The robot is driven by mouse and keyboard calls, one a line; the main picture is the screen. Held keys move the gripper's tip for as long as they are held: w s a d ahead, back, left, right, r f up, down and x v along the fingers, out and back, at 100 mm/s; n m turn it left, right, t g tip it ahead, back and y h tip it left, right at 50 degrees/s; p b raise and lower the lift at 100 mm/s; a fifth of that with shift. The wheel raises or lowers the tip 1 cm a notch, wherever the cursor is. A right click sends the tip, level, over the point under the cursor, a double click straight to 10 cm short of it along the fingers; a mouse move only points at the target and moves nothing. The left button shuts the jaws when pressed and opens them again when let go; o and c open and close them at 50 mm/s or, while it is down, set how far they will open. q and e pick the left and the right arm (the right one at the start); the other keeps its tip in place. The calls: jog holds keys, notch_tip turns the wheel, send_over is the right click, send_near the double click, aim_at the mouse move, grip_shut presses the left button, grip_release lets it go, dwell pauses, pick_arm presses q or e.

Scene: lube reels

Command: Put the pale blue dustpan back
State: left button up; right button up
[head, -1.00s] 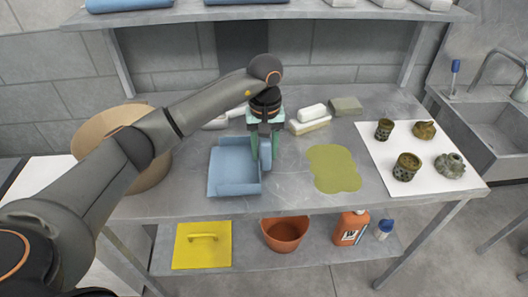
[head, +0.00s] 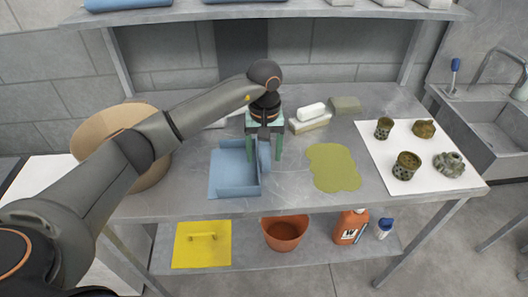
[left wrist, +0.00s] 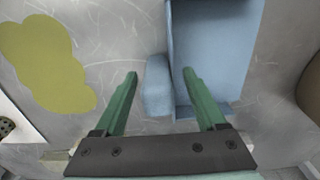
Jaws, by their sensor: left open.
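The pale blue dustpan (head: 232,172) lies on the metal table, left of the olive-green patch (head: 334,167). Its short handle block (left wrist: 158,86) shows beside the pan in the left wrist view, where the pan (left wrist: 212,45) also appears. My left gripper (head: 264,158) is open over the dustpan's right side. In the left wrist view, its green fingers (left wrist: 160,76) stand apart with the handle block between them in the picture. I cannot tell whether either finger touches it. My right gripper is not in view.
A round tan bin (head: 145,180) stands left of the dustpan. The lower shelf (head: 340,262) holds a yellow panel (head: 202,258), a terracotta pot (head: 285,234) and bottles.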

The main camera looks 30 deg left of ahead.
pick_arm(q)
notch_tip(320, 180, up, 12)
jog(key=shift+r+b, duration=0.1)
jog(key=shift+b, duration=0.35)
